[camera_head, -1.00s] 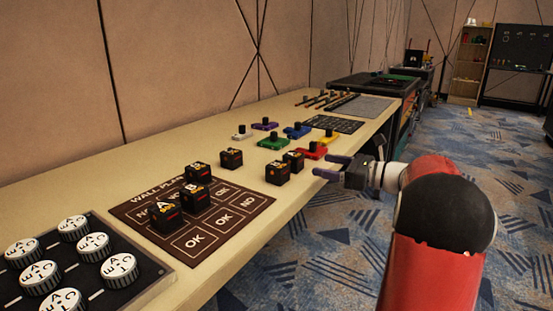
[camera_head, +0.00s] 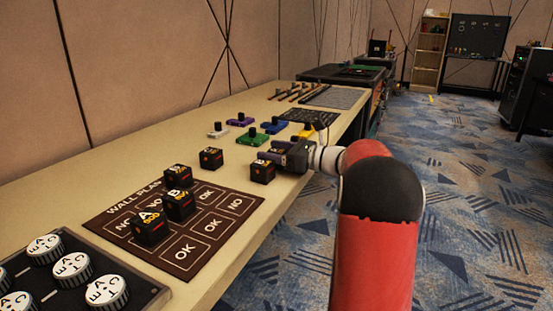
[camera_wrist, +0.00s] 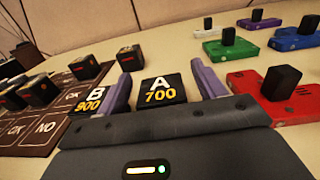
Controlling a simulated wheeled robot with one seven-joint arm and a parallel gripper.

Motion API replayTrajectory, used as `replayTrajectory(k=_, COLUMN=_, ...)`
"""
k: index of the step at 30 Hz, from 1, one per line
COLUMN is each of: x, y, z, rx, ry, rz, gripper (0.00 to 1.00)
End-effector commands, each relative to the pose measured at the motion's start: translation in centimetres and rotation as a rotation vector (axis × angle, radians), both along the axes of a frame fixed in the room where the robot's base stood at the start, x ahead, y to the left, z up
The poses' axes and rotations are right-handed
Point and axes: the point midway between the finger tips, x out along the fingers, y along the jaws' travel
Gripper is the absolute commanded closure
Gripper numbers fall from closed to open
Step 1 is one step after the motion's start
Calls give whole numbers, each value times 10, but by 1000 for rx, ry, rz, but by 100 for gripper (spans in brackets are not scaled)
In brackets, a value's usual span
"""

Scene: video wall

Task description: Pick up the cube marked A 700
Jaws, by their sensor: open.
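The black cube marked A 700 (camera_wrist: 160,92) sits on the table between my gripper's two purple fingers in the wrist view. My gripper (camera_wrist: 161,72) is open, with one finger on each side of it; I cannot tell if either touches. The cube marked B 900 (camera_wrist: 92,102) stands just outside the left finger. In the head view my gripper (camera_head: 270,151) is at the table's right edge, just behind the B 900 cube (camera_head: 262,172), and hides the A 700 cube.
Several black cubes stand on or near the brown wall plan board (camera_head: 215,226). Coloured blocks with black knobs, such as the green one (camera_head: 251,138) and the red one (camera_wrist: 270,98), lie close by. A tray of white round knobs (camera_head: 140,288) is at the near left.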

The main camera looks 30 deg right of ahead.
Motion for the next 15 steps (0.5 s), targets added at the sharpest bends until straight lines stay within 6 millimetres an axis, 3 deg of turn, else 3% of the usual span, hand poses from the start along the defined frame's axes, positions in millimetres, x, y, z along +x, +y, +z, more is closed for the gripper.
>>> replayTrajectory(k=9, x=9, y=7, z=0, rx=1, ry=1, rz=-1, gripper=32)
replayTrajectory(k=15, x=9, y=7, z=0, rx=1, ry=1, rz=-1, gripper=58)
